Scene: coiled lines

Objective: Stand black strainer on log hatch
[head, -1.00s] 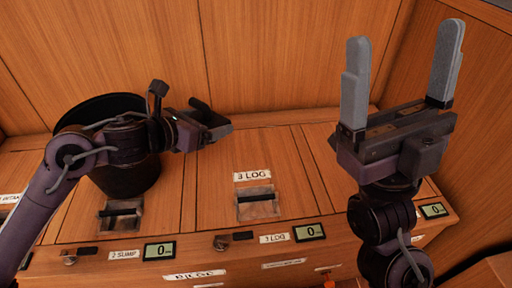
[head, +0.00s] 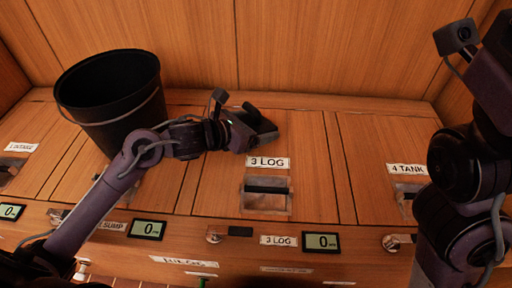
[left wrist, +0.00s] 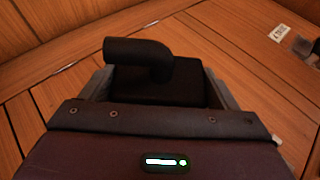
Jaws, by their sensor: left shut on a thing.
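The black strainer (left wrist: 160,80), a dark block with a bent pipe elbow on top, sits between the fingers of my left gripper (left wrist: 160,92). In the head view my left gripper (head: 250,128) is shut on the strainer (head: 264,124), over the back part of the log hatch (head: 308,150). Whether the strainer touches the hatch I cannot tell. The hatch is a wooden panel with a "3 LOG" label and a recessed black handle (head: 267,190). Of my right arm only links show at the right edge; its fingers are outside the view.
A black bucket (head: 110,95) with a wire handle stands left of my left gripper, on the neighbouring panels. The 4 TANK hatch (head: 375,140) on the right is bare. Wooden walls close off the back. Small displays (head: 322,241) line the front face.

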